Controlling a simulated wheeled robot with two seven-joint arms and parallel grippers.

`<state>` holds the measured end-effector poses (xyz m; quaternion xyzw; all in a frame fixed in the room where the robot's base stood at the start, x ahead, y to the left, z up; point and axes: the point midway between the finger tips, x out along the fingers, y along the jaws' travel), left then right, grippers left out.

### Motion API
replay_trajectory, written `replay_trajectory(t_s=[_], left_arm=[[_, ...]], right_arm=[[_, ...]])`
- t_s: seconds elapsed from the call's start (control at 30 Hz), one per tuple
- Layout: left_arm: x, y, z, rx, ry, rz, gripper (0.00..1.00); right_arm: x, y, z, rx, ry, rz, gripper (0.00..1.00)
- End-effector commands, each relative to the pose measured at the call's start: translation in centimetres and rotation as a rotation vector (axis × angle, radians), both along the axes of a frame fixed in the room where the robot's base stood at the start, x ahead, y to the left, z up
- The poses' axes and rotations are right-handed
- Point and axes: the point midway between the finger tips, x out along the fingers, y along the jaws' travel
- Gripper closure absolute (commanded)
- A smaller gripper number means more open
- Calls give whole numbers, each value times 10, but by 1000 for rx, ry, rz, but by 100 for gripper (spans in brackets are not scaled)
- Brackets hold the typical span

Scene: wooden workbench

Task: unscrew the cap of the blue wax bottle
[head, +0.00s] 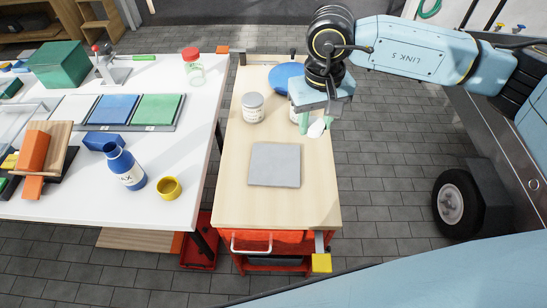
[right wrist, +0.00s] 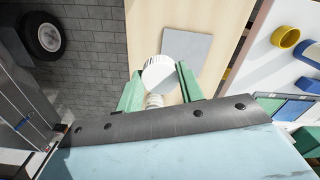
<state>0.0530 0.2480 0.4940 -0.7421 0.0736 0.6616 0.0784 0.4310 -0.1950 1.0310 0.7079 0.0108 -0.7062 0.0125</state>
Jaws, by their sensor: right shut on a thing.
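The blue wax bottle (head: 124,170) stands on the white table at the left, with a white label. My right gripper (head: 316,125) is over the wooden cart top, well to the right of the bottle. It is shut on a small white round thing (right wrist: 159,73), which has a ribbed part behind it. My left gripper is not in view.
A yellow cup (head: 169,189) stands beside the bottle, and a blue block (head: 103,141) lies behind it. The cart (head: 233,170) carries a grey slab (head: 275,165), a lidded tin (head: 252,107) and a blue round thing (head: 284,77). A gap separates table and cart.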

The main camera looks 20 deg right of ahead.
Motion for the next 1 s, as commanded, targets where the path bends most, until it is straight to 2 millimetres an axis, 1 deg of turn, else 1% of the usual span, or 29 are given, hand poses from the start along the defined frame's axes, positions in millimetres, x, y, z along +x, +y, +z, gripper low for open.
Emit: replay_trajectory(t_s=[0.03,0.1,0.13,0.17,0.2,0.27,0.3,0.4,0.47,0.57,0.67,0.8,0.9,1.0], left_arm=[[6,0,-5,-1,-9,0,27],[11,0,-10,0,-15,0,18],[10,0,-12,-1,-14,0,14],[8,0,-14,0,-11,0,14],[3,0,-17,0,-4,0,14],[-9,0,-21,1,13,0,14],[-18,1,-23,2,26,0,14],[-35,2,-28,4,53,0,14],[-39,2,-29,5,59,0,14],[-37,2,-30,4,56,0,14],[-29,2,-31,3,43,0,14],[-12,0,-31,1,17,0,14],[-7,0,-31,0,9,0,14],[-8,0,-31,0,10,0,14]], right_arm=[[-3,8,-19,2,8,22,90],[-4,18,-41,2,6,50,90],[-5,23,-51,3,5,62,90],[-6,26,-61,4,4,72,90],[-8,32,-74,4,3,84,90],[-10,38,-91,5,3,96,90],[-13,42,-101,6,3,103,90],[-18,49,-122,6,6,111,90],[-20,51,-131,5,7,113,90],[-23,54,-142,4,11,114,90],[-24,54,-160,3,15,114,90],[-24,54,-186,3,13,113,90],[-24,54,-198,3,11,114,90],[-23,54,-204,3,9,114,90]])
